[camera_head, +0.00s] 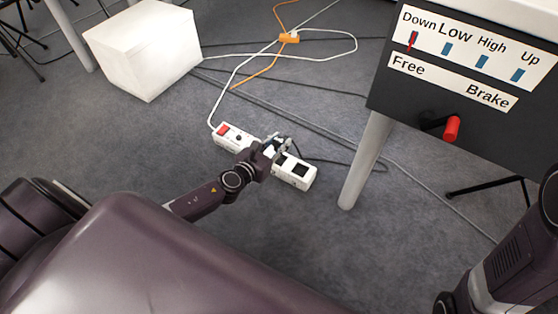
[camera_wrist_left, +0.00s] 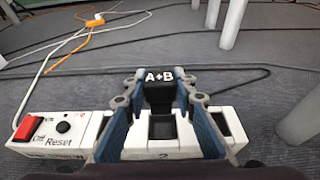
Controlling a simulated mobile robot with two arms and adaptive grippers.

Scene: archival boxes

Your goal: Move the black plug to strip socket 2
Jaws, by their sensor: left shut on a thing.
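The white power strip (camera_head: 226,142) lies on the floor in the head view, and it fills the lower part of the left wrist view (camera_wrist_left: 75,148). My left gripper (camera_head: 277,145) is over its middle. In the left wrist view the gripper (camera_wrist_left: 158,92) is shut on a black plug (camera_wrist_left: 158,90) marked "A+B". The plug is above or just behind a dark square socket (camera_wrist_left: 162,126) with a "2" below it; its exact height is unclear. Another dark socket (camera_wrist_left: 220,124) lies to the right. My left finger hides part of the strip. My right gripper is not seen.
The strip has a red switch (camera_wrist_left: 27,128) and Reset button (camera_wrist_left: 63,127) at its left end. Cables cross the carpet behind it, near an orange connector (camera_head: 289,38). A table leg (camera_head: 366,160) stands to the right. A white box (camera_head: 145,50) sits back left.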

